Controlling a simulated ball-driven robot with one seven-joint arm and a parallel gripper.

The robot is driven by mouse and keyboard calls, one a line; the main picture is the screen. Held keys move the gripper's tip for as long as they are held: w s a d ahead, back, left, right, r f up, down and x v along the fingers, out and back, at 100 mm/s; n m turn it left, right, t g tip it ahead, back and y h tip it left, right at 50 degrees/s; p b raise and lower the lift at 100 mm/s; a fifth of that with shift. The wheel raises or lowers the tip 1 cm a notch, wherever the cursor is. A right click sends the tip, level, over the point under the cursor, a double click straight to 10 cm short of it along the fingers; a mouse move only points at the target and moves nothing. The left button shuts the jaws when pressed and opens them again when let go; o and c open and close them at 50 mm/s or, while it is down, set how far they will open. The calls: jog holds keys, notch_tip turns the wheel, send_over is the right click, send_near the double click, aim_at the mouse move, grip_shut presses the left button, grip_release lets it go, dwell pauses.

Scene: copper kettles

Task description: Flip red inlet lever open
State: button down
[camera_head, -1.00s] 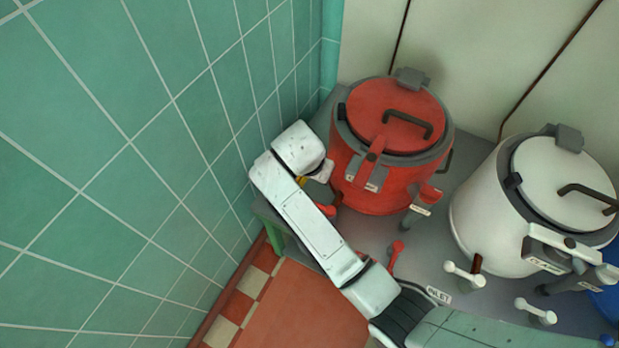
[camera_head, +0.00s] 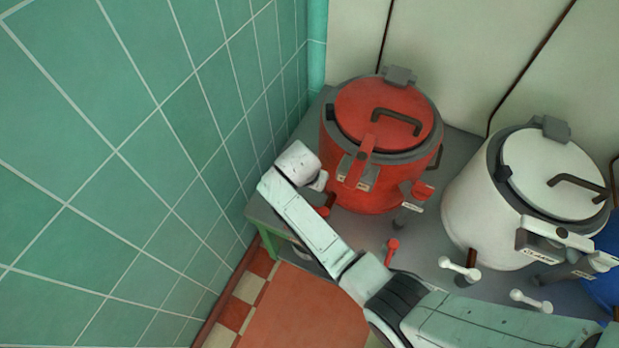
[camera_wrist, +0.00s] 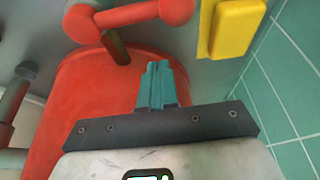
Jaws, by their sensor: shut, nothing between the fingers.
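A red lever with round ends (camera_wrist: 130,18) on a dark stem is at the top of the wrist view, beside the red kettle (camera_wrist: 95,100). Another red lever (camera_head: 392,250) stands on the grey bench in front. No inlet label is visible, so I cannot tell which is the inlet lever. My gripper (camera_wrist: 158,68) has its teal fingers together, empty, in front of the kettle and apart from the lever. In the head view its fingertips are hidden.
A yellow block (camera_wrist: 235,28) is right of the lever in the wrist view. The green tiled wall (camera_head: 150,160) is close on the left. A white kettle (camera_head: 500,215) and white levers (camera_head: 460,268) stand right on the grey bench (camera_head: 365,230).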

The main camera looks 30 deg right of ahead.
jog(key=shift+s+a+f+p, duration=0.25)
jog(key=shift+s+a+p, duration=0.1)
jog(key=shift+s+a, duration=0.35)
jog(key=shift+s+a+f+p, duration=0.3)
jog(key=shift+s+a, duration=0.15)
jog(key=shift+a, duration=0.4)
